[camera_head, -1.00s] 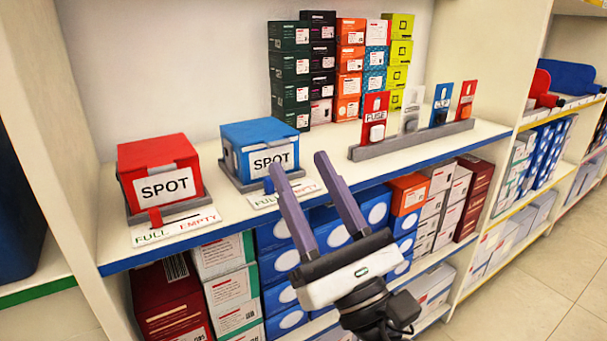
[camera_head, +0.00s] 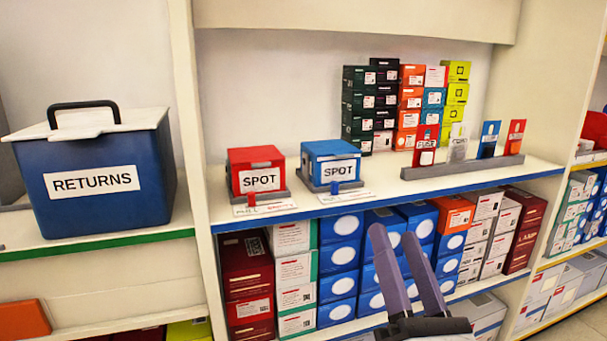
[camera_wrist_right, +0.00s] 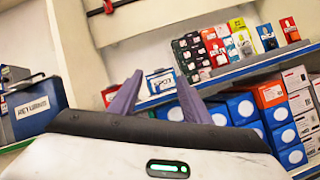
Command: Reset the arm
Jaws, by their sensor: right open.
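My right gripper (camera_head: 396,232) is open and empty, low in the head view, in front of the shelf unit and apart from everything on it. Its two purple-grey fingers also show in the right wrist view (camera_wrist_right: 160,92), spread apart with nothing between them. A red SPOT box (camera_head: 256,160) and a blue SPOT box (camera_head: 331,150) sit side by side on the upper shelf, above and left of the gripper in the head view. My left gripper is not in view.
A blue RETURNS bin (camera_head: 100,205) with a white lid stands on the left shelf. A grey rack (camera_head: 440,172) holds several upright coloured pieces. Stacked small boxes (camera_head: 360,105) stand behind it. The upper shelf's blue front edge (camera_head: 400,192) runs above the gripper.

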